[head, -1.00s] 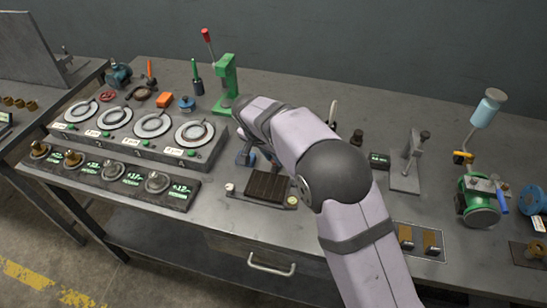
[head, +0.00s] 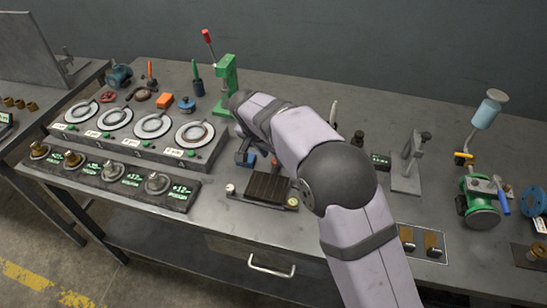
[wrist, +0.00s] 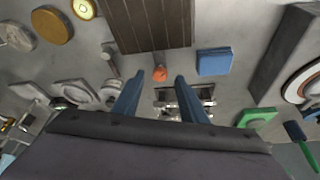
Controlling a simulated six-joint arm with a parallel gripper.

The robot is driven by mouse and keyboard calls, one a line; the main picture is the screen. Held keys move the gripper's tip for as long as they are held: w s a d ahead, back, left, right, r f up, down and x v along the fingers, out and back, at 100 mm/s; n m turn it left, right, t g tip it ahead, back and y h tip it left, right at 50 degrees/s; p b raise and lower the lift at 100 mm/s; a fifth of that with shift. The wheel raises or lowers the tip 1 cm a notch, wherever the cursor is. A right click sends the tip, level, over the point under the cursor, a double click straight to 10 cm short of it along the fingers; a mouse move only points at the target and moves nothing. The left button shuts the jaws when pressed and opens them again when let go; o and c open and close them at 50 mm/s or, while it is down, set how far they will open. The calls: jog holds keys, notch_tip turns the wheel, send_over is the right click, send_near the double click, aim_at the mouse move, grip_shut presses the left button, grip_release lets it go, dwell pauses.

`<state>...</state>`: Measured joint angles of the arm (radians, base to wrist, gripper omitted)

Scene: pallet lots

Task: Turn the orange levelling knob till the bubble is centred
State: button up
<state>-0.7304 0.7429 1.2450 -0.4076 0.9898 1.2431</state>
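The orange knob (wrist: 160,72) shows in the wrist view between and just beyond my gripper's fingertips (wrist: 160,78), apart from both. It is also a small orange spot in the head view (head: 274,161), behind the dark slatted plate (head: 266,187). The plate also fills the top middle of the wrist view (wrist: 130,22). A small round yellow-green disc (head: 293,202), perhaps the bubble level, sits at the plate's near right corner. The bubble is too small to make out. My gripper is open and empty; in the head view my arm partly hides it.
A blue block (wrist: 214,62) lies close beside the knob. A green press (head: 227,85) stands behind my gripper. A row of round dials (head: 152,124) is to the left. A grey clamp stand (head: 408,165) is to the right.

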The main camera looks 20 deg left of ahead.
jog(key=b+v, duration=0.1)
jog(key=v, duration=0.4)
jog(key=shift+s+r, duration=0.15)
jog(key=shift+r, duration=0.1)
jog(key=shift+d, duration=0.1)
jog(key=s+d+n+g+p, duration=0.1)
jog(key=s+d, duration=0.2)
jog(key=d, duration=0.7)
jog(key=s+d+n+g+p, duration=0.1)
jog(key=s+d+g+p, duration=0.15)
jog(key=d, duration=0.75)
jog(key=s+d+f, duration=0.2)
jog(key=s+d, duration=0.4)
jog(key=s, duration=0.3)
jog(key=s+d+f+n+y+p, duration=0.1)
jog(key=s+d+f, duration=0.1)
jog(key=s+d, duration=0.4)
jog(key=s, duration=0.3)
jog(key=shift+f+n+g, duration=0.25)
jog(key=shift+n+g, duration=0.05)
jog(key=shift+g, duration=0.05)
